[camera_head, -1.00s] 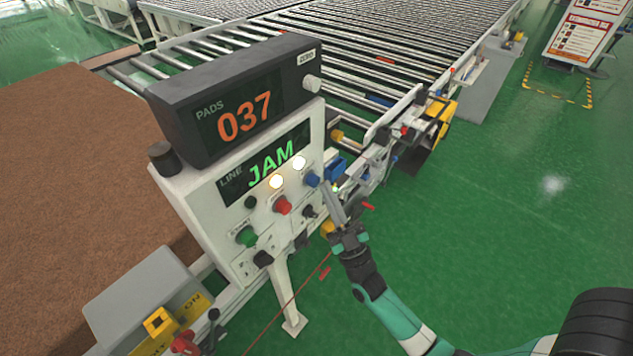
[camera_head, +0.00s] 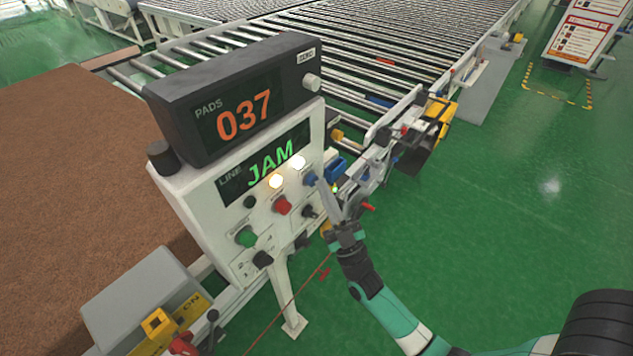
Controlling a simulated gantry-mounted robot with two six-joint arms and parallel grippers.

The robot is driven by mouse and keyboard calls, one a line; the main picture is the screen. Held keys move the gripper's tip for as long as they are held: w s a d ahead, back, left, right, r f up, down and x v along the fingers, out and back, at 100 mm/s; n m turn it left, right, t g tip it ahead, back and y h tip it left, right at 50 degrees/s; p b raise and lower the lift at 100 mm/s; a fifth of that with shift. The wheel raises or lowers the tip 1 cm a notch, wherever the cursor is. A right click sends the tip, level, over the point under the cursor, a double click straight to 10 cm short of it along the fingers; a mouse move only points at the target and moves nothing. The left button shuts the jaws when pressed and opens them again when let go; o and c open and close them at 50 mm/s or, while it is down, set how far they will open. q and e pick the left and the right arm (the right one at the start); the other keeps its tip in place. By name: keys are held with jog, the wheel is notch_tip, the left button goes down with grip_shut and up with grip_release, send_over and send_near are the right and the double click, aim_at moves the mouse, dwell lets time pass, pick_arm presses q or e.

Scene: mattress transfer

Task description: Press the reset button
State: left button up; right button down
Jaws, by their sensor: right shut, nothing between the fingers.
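The control panel (camera_head: 214,219) is a white tilted box whose line display (camera_head: 273,163) reads JAM in green. A blue button (camera_head: 311,179) is at the panel's right side, below a lit white lamp (camera_head: 298,162). I cannot read a reset label on it. A red button (camera_head: 282,206) and a green button (camera_head: 247,237) are lower left of it. My right gripper (camera_head: 320,185) is shut and empty, its fingertips at the blue button's right edge. I cannot tell whether they touch it. My left gripper is out of view.
A dark counter box (camera_head: 180,104) showing PADS 037 sits on the panel. A roller conveyor (camera_head: 400,42) runs behind. A brown mattress-like slab (camera_head: 70,180) lies at the left. A grey box with yellow and red parts (camera_head: 142,290) is at the lower left.

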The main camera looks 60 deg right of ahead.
jog(key=shift+w+d, duration=0.1)
jog(key=shift+w, duration=0.3)
dwell(0.5)
jog(key=shift+s+a, duration=0.25)
jog(key=shift+s, duration=1)
jog(key=shift+s, duration=0.1)
jog(key=shift+s+a+p, duration=0.2)
jog(key=shift+s, duration=0.6)
jog(key=shift+s+a+p, duration=0.15)
jog(key=shift+s+p, duration=0.1)
jog(key=shift+s, duration=0.5)
jog(key=shift+s+a+p, duration=0.2)
jog(key=shift+s, duration=0.6)
